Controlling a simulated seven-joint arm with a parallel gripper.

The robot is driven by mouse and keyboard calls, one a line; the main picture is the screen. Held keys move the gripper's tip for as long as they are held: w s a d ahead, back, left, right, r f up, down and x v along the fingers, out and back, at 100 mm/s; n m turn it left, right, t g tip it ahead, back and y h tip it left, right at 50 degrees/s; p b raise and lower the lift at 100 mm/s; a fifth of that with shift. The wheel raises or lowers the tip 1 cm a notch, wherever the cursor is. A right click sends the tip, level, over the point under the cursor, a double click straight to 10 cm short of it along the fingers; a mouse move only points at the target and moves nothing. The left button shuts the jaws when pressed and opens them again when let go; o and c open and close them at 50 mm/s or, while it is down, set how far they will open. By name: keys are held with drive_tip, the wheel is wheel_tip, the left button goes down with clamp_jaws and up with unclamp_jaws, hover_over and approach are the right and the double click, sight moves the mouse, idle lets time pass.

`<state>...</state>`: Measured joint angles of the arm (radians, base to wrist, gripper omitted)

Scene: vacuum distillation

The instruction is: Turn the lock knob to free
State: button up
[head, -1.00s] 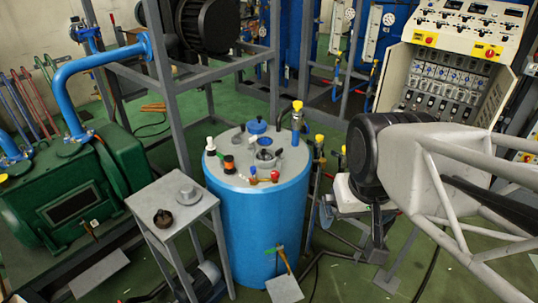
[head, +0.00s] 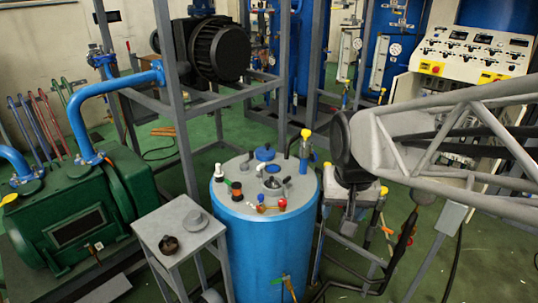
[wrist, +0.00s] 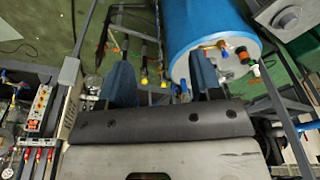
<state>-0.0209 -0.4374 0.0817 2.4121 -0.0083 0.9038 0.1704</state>
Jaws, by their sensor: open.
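A blue cylindrical tank (head: 268,250) with a grey lid (head: 297,187) stands in the middle of the head view. The lid carries a white knob (head: 219,172), an orange-and-black knob (head: 237,191), a blue cap (head: 264,153), red-tipped fittings (head: 282,205) and a yellow-topped post (head: 305,145). I cannot tell which is the lock knob. My gripper (wrist: 163,82) is open and empty; its two dark blue fingers are apart in the wrist view. There the tank (wrist: 205,35) is beyond the fingers, its lid near the right finger. In the head view my gripper is right of the tank, partly hidden.
A small grey stand (head: 180,232) with a dark knob-like part (head: 168,245) is left of the tank. A green pump (head: 75,215) with a blue pipe is further left. Yellow-topped valves (head: 383,191) and pipework crowd the tank's right. A control panel (head: 470,50) stands behind.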

drive_tip(key=w+a+f+m+g, duration=0.1)
drive_tip(key=w+a+f, duration=0.15)
drive_tip(key=w, duration=0.65)
drive_tip(key=w+a+f+m, duration=0.1)
drive_tip(key=w+f, duration=0.2)
drive_tip(key=w, duration=0.5)
drive_tip(key=m+g, duration=0.1)
drive_tip(key=m, duration=0.2)
approach(282, 201)
drive_tip(key=shift+s+d+f, duration=0.2)
drive_tip(key=shift+s+f, duration=0.1)
drive_tip(key=shift+s, duration=0.1)
drive_tip(key=shift+w+a+f, duration=0.15)
drive_tip(key=shift+w+f, duration=0.25)
drive_tip(key=shift+f, duration=0.05)
drive_tip(key=shift+f, duration=0.1)
drive_tip(key=shift+f, duration=3.8)
drive_tip(key=c, duration=0.9)
